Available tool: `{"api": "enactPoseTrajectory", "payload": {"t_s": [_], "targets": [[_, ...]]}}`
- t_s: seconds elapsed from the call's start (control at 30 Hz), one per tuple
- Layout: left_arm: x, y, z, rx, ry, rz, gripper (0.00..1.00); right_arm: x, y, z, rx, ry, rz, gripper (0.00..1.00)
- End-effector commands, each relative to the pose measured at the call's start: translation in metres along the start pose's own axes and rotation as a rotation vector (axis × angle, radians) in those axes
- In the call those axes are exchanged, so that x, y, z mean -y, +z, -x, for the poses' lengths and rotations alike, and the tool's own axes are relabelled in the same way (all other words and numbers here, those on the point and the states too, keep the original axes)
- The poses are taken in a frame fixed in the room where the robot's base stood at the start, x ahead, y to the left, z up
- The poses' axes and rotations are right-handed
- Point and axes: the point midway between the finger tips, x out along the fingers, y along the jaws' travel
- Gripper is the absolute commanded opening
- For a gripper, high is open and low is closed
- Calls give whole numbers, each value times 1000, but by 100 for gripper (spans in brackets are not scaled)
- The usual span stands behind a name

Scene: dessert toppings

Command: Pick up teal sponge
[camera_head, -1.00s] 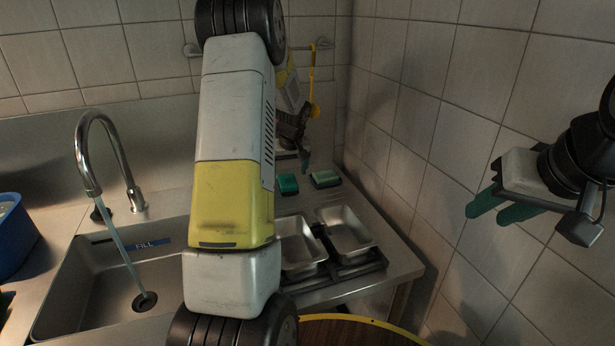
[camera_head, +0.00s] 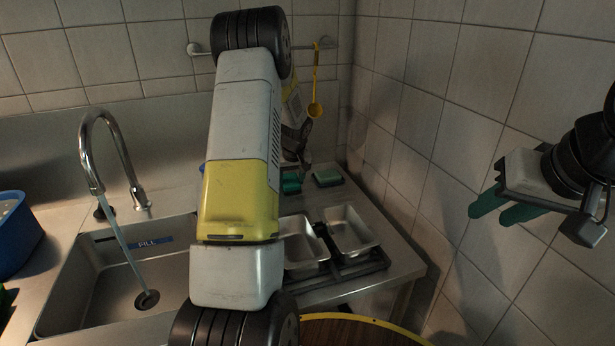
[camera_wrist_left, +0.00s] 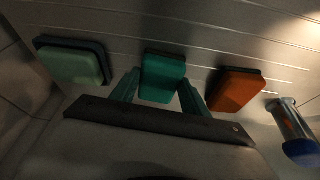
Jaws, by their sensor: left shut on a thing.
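The teal sponge (camera_wrist_left: 162,78) lies on the ribbed metal counter between the two teal fingers of my left gripper (camera_wrist_left: 160,92), which is shut on it. In the head view the teal sponge (camera_head: 291,183) shows beside my left arm, which hides part of it and most of the left gripper. My right gripper (camera_head: 506,207) hangs at the right, far from the sponge and in front of the tiled wall. Its teal fingers look close together, but the angle does not show whether they are shut.
A pale green sponge (camera_wrist_left: 72,64) and an orange sponge (camera_wrist_left: 236,90) flank the teal one. A blue-ended clear object (camera_wrist_left: 292,130) lies at the right of the wrist view. Metal trays (camera_head: 352,229), a sink (camera_head: 75,290) with running tap, and a yellow ladle (camera_head: 315,108) are around.

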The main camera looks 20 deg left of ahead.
Motion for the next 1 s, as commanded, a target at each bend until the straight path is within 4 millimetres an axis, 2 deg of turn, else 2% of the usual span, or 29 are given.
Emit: {"api": "enactPoseTrajectory", "payload": {"t_s": [0.33,0.6,1.0], "targets": [[0,-3,6,-2,1,0,16,0,0,0,0,0,0,36],[0,-15,36,-3,2,1,16,0,0,0,0,0,0,36],[41,70,79,0,1,-3,16,0,0,0,0,0,0,36]]}}
